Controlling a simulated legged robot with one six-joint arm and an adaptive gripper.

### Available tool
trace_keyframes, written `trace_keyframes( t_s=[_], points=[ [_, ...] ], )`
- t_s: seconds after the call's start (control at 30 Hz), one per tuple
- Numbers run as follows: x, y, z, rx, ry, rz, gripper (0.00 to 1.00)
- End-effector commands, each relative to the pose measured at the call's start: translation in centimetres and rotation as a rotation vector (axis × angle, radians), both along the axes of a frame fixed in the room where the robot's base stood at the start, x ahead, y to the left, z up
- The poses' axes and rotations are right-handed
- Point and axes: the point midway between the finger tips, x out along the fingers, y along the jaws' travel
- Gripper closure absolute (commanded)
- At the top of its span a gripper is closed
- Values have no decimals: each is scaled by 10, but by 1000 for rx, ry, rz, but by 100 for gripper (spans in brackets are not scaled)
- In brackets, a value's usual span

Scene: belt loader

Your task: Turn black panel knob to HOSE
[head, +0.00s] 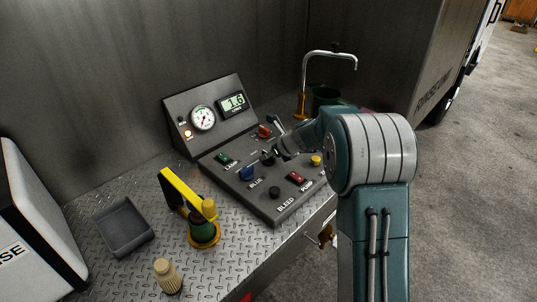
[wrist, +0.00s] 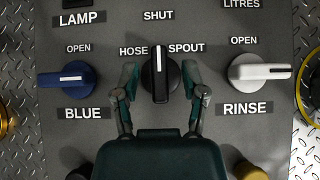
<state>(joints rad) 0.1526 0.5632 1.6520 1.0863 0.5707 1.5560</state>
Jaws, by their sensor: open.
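The black panel knob (wrist: 160,82) sits in the middle of the wrist view, under the SHUT label, with HOSE at its upper left and SPOUT at its upper right. Its white pointer line points up toward SHUT. My gripper (wrist: 159,88) is open, with one finger on each side of the knob; I cannot tell whether either finger touches it.
A blue knob (wrist: 67,80) is left of the black knob and a white RINSE knob (wrist: 259,72) is right of it. Below are a black button (head: 275,192), a red PUMP switch (head: 297,178) and a yellow button (head: 316,161). A gauge (head: 203,118) and display reading 1.6 (head: 233,104) stand behind.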

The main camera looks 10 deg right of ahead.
Motion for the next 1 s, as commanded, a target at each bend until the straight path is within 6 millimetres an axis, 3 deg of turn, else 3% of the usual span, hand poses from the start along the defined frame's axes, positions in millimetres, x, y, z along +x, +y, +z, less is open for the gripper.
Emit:
trace_keyframes(
  t_s=[0.37, 0.43, 0.5, 0.53, 1.0],
  points=[
    [6, 4, -7, -1, -1, 0, 44],
    [6, 4, -7, -1, -1, 0, 67],
    [6, 4, -6, -1, -1, 0, 98],
    [6, 4, -6, -1, -1, 0, 100],
    [6, 3, -8, 0, 1, 48, 100]
  ],
)
